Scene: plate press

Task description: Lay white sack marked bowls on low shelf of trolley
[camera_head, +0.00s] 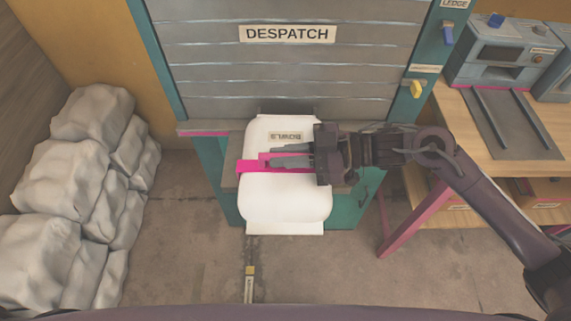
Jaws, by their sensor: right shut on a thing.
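The white sack (287,205) carries a label reading BOWLS, upside down in this view, and a pink band crosses its left part. It is at the grey ledge below the despatch shutter, its near end sticking out past the front edge. I cannot tell whether it rests on the ledge or is held just above. My right gripper (276,157) reaches over it from the right and is shut on the pink band (252,166). The gripper and wrist hide the sack's right middle. My left gripper is not in view. I see no trolley in this view.
The shutter (340,75) marked DESPATCH is closed behind the sack. Several stacked pale sacks (60,200) stand at the left. A wooden bench (470,150) with machines and pink legs stands at the right. The floor (190,250) left of the hatch is clear.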

